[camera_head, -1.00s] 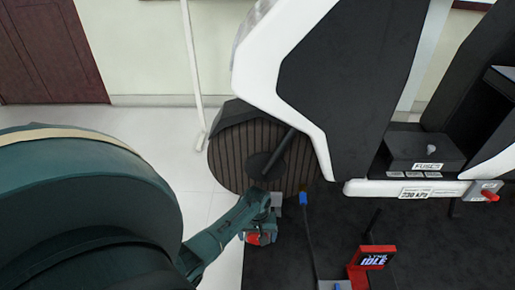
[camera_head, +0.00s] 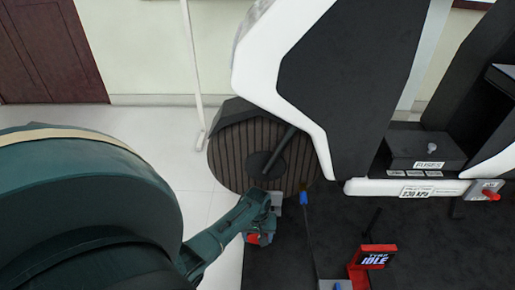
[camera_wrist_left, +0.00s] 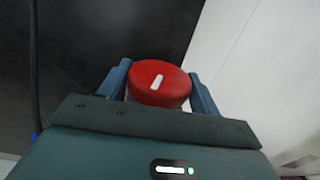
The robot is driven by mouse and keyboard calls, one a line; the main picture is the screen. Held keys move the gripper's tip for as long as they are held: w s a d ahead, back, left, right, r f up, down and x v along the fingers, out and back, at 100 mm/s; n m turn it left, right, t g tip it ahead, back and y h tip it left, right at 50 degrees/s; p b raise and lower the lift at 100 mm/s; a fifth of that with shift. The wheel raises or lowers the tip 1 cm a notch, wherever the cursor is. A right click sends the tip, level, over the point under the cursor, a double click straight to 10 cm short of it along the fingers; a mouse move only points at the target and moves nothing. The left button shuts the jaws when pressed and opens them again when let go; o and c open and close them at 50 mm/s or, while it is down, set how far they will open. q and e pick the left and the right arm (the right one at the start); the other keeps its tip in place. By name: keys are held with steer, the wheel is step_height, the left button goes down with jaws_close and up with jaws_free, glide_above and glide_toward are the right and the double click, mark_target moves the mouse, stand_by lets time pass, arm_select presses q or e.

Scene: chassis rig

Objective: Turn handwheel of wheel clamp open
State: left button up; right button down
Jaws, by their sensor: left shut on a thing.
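The handwheel is a red round knob with a white mark on top. In the left wrist view the handwheel (camera_wrist_left: 158,84) sits between the two blue fingers of my left gripper (camera_wrist_left: 160,88), which is shut on it. The white mark is tilted a little off upright. In the head view the handwheel (camera_head: 254,238) shows only as a red patch at the tip of my left gripper (camera_head: 262,232), low in the middle. The rest of the wheel clamp is hidden by the gripper or cannot be told apart. My right gripper is not in view.
A ribbed dark wheel (camera_head: 235,150) stands just behind the gripper. A large white and black machine (camera_head: 350,90) fills the right. A red-framed display (camera_head: 375,257) reading IDLE and a blue-tipped lever (camera_head: 304,199) stand to the right on the dark mat (camera_head: 435,250).

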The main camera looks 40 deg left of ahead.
arm_select(q)
steer(key=shift+s+r+h+p, duration=0.1)
steer(key=shift+r+h+p, duration=0.15)
steer(key=shift+p, duration=0.35)
steer(key=shift+f+t+h+p, duration=0.1)
steer(key=shift+t+h+p, duration=0.3)
steer(key=shift+t, duration=0.2)
steer(key=shift+f+t+h, duration=0.15)
steer(key=shift+t+h, duration=0.25)
steer(key=shift+h, duration=0.15)
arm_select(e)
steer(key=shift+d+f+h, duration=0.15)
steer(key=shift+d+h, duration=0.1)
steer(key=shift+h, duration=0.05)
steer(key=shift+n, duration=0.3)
arm_select(q)
steer(key=o, duration=1)
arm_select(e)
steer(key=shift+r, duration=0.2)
